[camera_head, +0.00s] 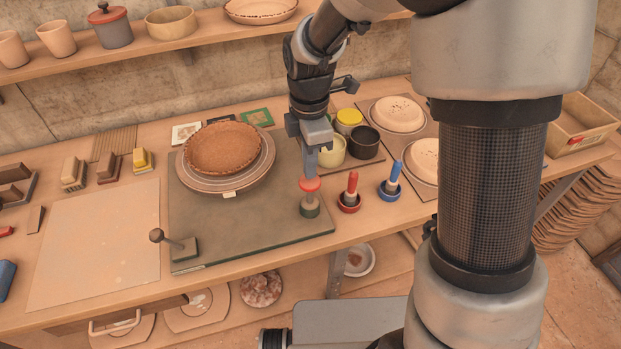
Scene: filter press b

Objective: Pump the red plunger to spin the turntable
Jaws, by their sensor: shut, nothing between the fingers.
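The red plunger (310,184) is a red disc knob above a dark green base (309,208), at the right front of a grey-green board (238,228). My gripper (309,173) points down right above the red knob, with its fingers shut and nothing held. Its tips look at or very near the knob's top; I cannot tell whether they touch. The turntable (229,188) is a round ringed disc on the same board, to the left of the plunger. A brown pie-shaped dish (223,147) sits on it.
A small lever with a ball knob (157,236) stands at the board's front left. Red-handled (351,188) and blue-handled (393,178) tools stand in holders right of the plunger. Jars, including a yellow-lidded one (349,118), stand behind. A pale mat (98,240) lies left.

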